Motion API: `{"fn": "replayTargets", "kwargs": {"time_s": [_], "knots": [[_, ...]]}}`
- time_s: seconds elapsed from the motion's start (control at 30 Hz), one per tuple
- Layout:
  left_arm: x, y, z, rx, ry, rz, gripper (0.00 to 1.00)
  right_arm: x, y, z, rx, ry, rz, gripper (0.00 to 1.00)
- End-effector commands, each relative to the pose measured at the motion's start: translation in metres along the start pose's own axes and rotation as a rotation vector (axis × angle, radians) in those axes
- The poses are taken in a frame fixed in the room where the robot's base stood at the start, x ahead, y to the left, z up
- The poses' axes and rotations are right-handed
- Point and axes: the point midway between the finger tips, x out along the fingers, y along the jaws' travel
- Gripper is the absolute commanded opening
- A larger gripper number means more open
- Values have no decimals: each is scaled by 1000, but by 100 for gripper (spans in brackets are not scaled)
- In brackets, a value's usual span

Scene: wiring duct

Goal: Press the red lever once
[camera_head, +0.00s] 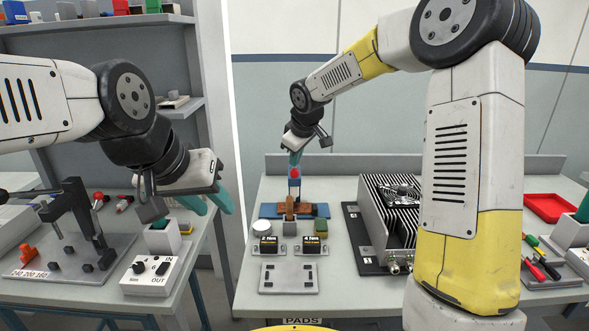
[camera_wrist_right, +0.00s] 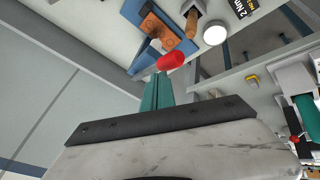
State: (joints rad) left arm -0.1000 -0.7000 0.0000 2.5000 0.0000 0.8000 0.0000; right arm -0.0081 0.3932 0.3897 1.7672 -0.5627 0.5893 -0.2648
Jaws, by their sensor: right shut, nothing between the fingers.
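The red lever shows as a red knob (camera_head: 294,173) at the top of an upright part above a blue base (camera_head: 321,211) with a brown block. In the right wrist view the red knob (camera_wrist_right: 171,61) is just beyond my fingertips, with the blue base (camera_wrist_right: 134,11) past it. My right gripper (camera_head: 295,159) points down right above the knob, its teal fingers shut and empty; it also shows in the right wrist view (camera_wrist_right: 157,80). I cannot tell whether the fingertips touch the knob. My left gripper (camera_head: 210,208) is open and empty over the left table, away from the lever.
A finned metal unit (camera_head: 388,222) stands to the right. A red tray (camera_head: 549,207) lies far right.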

Motion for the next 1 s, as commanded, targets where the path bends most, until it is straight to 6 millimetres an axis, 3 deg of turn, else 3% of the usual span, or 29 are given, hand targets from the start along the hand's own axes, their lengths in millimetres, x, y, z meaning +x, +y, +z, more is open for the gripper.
{"fn": "replayTargets", "kwargs": {"time_s": [1.0], "knots": [[0,0,0,0,0,0,36,9,-7,6,1,-1,-1,0]]}}
